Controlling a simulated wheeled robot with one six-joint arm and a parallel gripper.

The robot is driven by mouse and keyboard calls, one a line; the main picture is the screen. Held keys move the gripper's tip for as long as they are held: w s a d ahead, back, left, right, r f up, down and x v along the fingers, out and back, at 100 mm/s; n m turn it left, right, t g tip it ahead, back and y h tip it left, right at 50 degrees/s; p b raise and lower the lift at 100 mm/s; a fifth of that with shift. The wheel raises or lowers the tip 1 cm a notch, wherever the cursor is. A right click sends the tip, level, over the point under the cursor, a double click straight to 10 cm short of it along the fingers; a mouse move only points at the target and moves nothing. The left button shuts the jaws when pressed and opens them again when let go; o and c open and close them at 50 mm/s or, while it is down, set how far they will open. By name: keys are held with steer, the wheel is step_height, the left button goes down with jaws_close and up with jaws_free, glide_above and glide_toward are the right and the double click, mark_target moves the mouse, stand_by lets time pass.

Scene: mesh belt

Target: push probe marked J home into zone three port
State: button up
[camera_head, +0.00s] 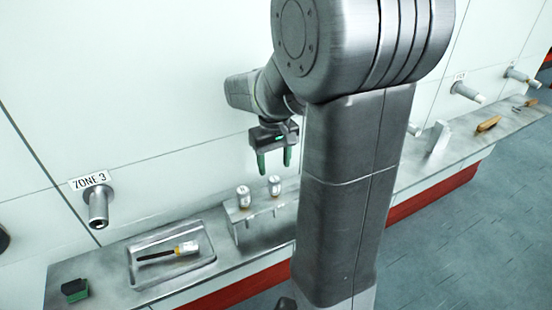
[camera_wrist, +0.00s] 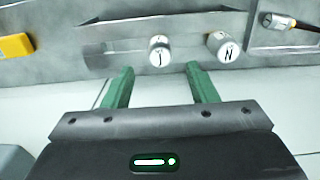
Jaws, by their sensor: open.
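The probe marked J (camera_wrist: 160,52) stands upright in a metal rack (camera_head: 262,226), its white cap facing the wrist camera. In the head view it appears to be the right-hand one (camera_head: 274,185) of two in the rack. The probe marked N (camera_wrist: 223,48) stands beside it, at left in the head view (camera_head: 243,197). My gripper (camera_head: 274,163) is open and empty above the rack. In the wrist view its green fingers (camera_wrist: 160,72) are spread, with the J cap appearing between and just beyond their tips. The zone three port (camera_head: 98,212) projects from the wall under its "ZONE 3" label (camera_head: 90,181).
A metal tray (camera_head: 133,274) left of the rack holds a probe (camera_head: 168,253) with a dark shaft. A green and black block (camera_head: 75,290) sits at the ledge's left end. More ports (camera_head: 468,92) and a pale angled block (camera_head: 440,138) are at right. My arm hides the ledge's middle.

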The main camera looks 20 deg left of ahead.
mark_target(275, 179)
steer(key=shift+f+b, duration=2.65)
steer(key=shift+f, duration=1.35)
steer(key=shift+c, duration=0.4)
steer(key=c, duration=0.9)
steer(key=shift+o, duration=0.2)
steer(key=shift+r, duration=0.1)
step_height(275, 179, up, 12)
steer(key=p, duration=1)
steer(key=shift+r+p, duration=0.25)
steer(key=shift+p, duration=0.05)
